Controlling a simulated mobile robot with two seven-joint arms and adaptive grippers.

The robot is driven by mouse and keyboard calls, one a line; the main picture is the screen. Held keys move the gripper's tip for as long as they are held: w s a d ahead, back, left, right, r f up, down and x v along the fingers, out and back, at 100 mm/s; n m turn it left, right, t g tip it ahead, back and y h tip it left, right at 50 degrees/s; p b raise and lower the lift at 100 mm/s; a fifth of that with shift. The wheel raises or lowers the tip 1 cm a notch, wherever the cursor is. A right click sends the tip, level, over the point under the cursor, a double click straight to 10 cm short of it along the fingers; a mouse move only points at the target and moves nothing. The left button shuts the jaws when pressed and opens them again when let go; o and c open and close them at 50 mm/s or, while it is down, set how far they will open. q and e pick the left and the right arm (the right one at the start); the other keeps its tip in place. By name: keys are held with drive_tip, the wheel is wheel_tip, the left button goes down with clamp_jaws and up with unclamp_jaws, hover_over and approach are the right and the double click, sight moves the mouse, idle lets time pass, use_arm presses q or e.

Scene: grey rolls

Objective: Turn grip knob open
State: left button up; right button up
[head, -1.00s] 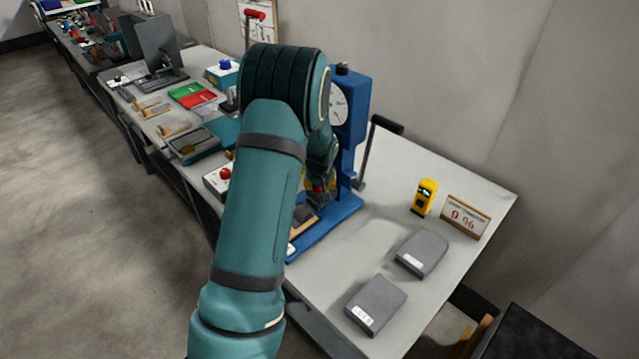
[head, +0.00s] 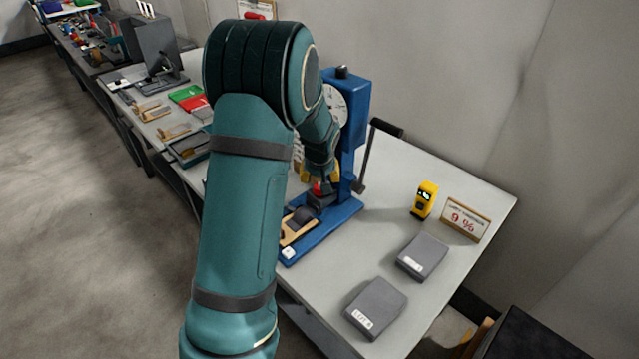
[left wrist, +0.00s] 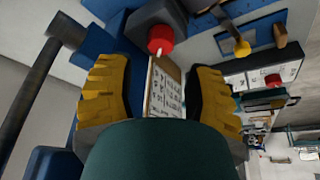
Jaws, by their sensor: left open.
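A small red knob (left wrist: 160,38) sits on a dark block of the blue test stand; I take it for the grip knob. In the head view a bit of red (head: 318,187) shows low on the blue stand (head: 352,140), under my left wrist. My left gripper (left wrist: 158,72) is open, its yellow-padded fingers apart on either side, with the knob just beyond the gap between the tips. Nothing is held, and I cannot tell whether the fingers touch the knob. My left arm hides part of the stand and its dial. My right gripper is not in view.
A black-handled lever (head: 372,150) rises at the stand's right. A yellow device (head: 424,200), a sign reading 9 % (head: 466,218) and two grey boxes (head: 422,257) (head: 376,308) are on the table's right. A wall (head: 450,70) stands behind. Trays and tools lie to the left.

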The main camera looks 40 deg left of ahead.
use_arm(q)
drive_tip(key=v, duration=0.5)
drive_tip(key=shift+r, duration=0.15)
idle(0.3)
